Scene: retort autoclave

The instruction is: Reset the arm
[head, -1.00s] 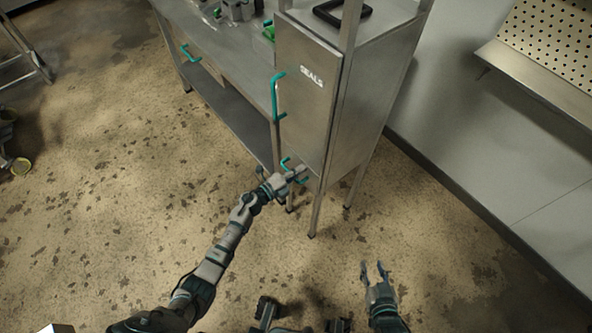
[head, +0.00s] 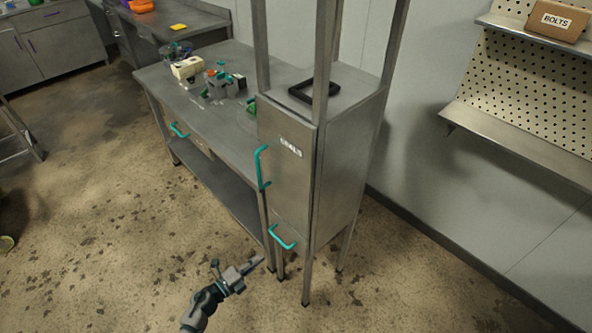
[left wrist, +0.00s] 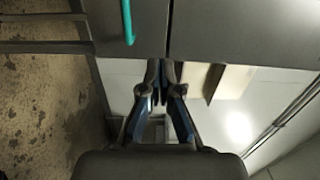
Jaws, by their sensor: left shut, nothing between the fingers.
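My left gripper (head: 256,266) is in the lower middle of the head view, in front of and below the metal cabinet (head: 345,165). It is shut and empty, apart from the lower teal handle (head: 283,240). In the left wrist view its two dark fingers (left wrist: 161,98) are together. A teal handle (left wrist: 128,22) on a grey panel shows above and left of them there. My right gripper is out of view.
The cabinet's labelled door (head: 288,165) looks closed and has a tall teal handle (head: 262,167). A metal workbench (head: 190,105) with fixtures stands to its left. A perforated shelf unit (head: 525,90) is on the right wall. The front floor (head: 130,275) is clear.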

